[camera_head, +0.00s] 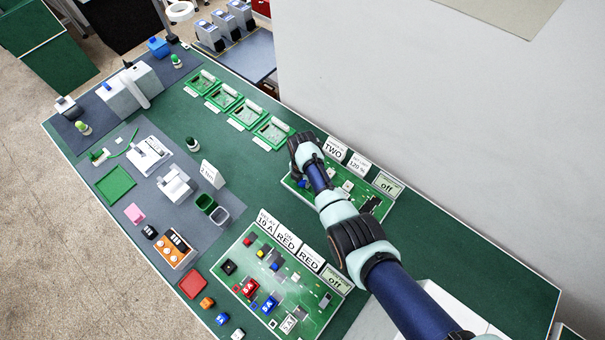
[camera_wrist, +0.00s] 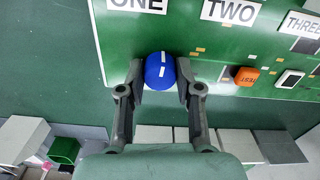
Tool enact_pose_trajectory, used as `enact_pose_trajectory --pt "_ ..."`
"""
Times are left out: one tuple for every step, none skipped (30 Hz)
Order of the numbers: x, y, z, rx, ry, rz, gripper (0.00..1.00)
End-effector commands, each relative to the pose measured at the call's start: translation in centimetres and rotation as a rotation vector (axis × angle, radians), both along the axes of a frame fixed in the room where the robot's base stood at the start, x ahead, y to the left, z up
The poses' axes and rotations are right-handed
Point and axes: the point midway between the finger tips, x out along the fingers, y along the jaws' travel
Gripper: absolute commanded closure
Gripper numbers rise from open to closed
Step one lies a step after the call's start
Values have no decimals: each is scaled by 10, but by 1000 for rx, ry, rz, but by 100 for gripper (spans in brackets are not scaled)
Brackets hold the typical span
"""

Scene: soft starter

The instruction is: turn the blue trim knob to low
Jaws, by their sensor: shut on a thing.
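The blue trim knob (camera_wrist: 159,66) sits on a green circuit board (camera_wrist: 118,42) in the wrist view, below the labels ONE and TWO. It has a white line on it that runs nearly upright in the picture. My gripper (camera_wrist: 160,82) has one finger on each side of the knob and is shut on it. In the head view my gripper (camera_head: 302,158) is over the left end of the board, and a bit of the blue knob (camera_head: 302,183) shows beside it. No mark for low is readable.
Label cards (camera_head: 334,149) and a display reading off (camera_head: 388,184) stand along the board's back edge. A second board (camera_head: 322,312) with coloured parts lies nearer.

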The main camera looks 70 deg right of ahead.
Motion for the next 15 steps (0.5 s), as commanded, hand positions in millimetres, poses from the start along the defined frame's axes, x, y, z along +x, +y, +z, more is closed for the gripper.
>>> enact_pose_trajectory --pt "0 0 1 0 -1 19 100" --pt "0 0 1 0 -1 31 100" --pt "0 0 1 0 -1 45 100" --pt "0 0 1 0 -1 54 100" --pt "0 0 1 0 -1 63 100" --pt "0 0 1 0 -1 72 100" --pt "0 0 1 0 -1 78 100" --pt "0 0 1 0 -1 83 100" --pt "0 0 1 0 -1 89 100" --pt "0 0 1 0 -1 92 100" --pt "0 0 1 0 -1 95 100" --pt "0 0 1 0 -1 98 100" --pt "0 0 1 0 -1 99 100" --pt "0 0 1 0 -1 100 100" --pt "0 0 1 0 -1 101 100"
